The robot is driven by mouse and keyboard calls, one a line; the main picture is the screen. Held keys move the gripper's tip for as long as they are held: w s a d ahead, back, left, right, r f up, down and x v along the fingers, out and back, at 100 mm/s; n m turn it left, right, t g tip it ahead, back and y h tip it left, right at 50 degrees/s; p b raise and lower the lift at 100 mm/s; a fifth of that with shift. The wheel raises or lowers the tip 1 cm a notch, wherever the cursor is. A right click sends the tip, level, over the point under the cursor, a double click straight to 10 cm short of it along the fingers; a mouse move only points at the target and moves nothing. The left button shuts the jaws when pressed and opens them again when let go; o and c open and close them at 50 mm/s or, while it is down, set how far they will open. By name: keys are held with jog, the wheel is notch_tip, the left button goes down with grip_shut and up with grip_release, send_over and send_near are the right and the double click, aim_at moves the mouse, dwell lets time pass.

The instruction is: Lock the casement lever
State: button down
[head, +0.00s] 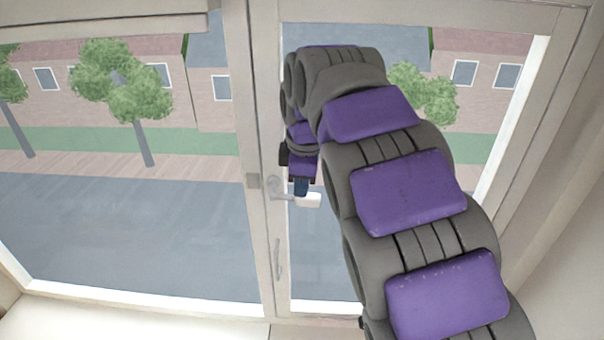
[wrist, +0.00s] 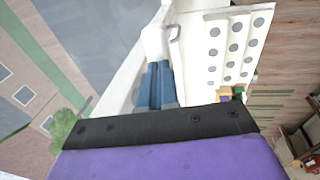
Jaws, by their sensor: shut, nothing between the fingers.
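The casement lever (head: 283,192) is on the window's middle upright in the head view. It has a grey mount, and its short arm points right, tilted slightly down, with a pale block (head: 309,200) at its right end. My gripper (head: 301,190) is just above that block, with its blue fingers pointing down at it. The fingers are shut with nothing between them. I cannot tell whether they touch the lever. In the wrist view the blue fingers (wrist: 157,66) lie side by side near the white frame. I cannot make out the lever clearly there.
A slim vertical handle (head: 278,258) is on the same upright below the lever. Window glass (head: 120,225) is on the left, and the sill (head: 130,318) runs along the bottom. My arm covers much of the right pane. A white panel with grey dots (wrist: 228,48) shows in the wrist view.

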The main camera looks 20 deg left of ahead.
jog(key=shift+d+f, duration=0.1)
jog(key=shift+f, duration=0.1)
dwell(0.3)
jog(key=shift+f+b, duration=0.15)
jog(key=shift+b, duration=0.15)
